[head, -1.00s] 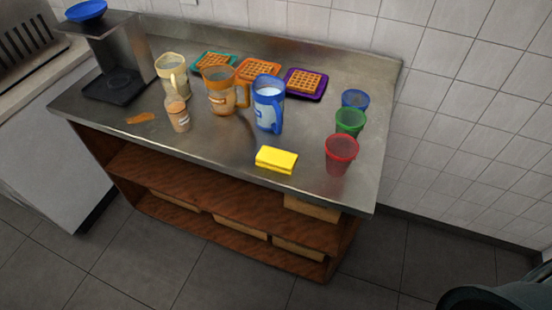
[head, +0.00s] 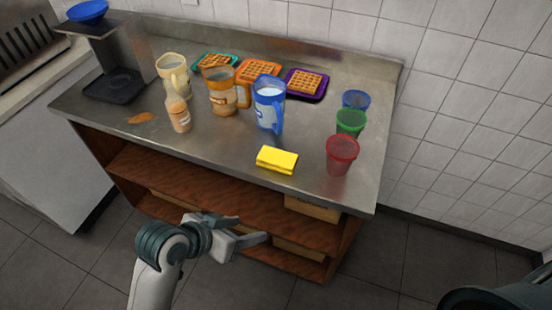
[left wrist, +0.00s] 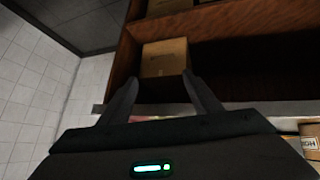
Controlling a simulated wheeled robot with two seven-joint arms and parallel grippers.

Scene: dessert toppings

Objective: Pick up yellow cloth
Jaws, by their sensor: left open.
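The yellow cloth (head: 277,160) lies folded on the steel counter (head: 225,150), near its front edge and left of the red cup. My left gripper (head: 252,229) is open and empty. It is in front of the counter and appears lower than its top, short of the cloth in the head view. The left wrist view shows its two spread fingers (left wrist: 163,92) facing the shelves under the counter, with nothing between them. The cloth is not visible in that view. My right gripper is not in view.
Red (head: 341,154), green (head: 351,123) and blue (head: 355,100) cups stand right of the cloth. A blue pitcher (head: 269,105), an orange pitcher (head: 222,92) and a bottle (head: 178,112) stand behind and left. A cardboard box (left wrist: 165,57) sits on a shelf.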

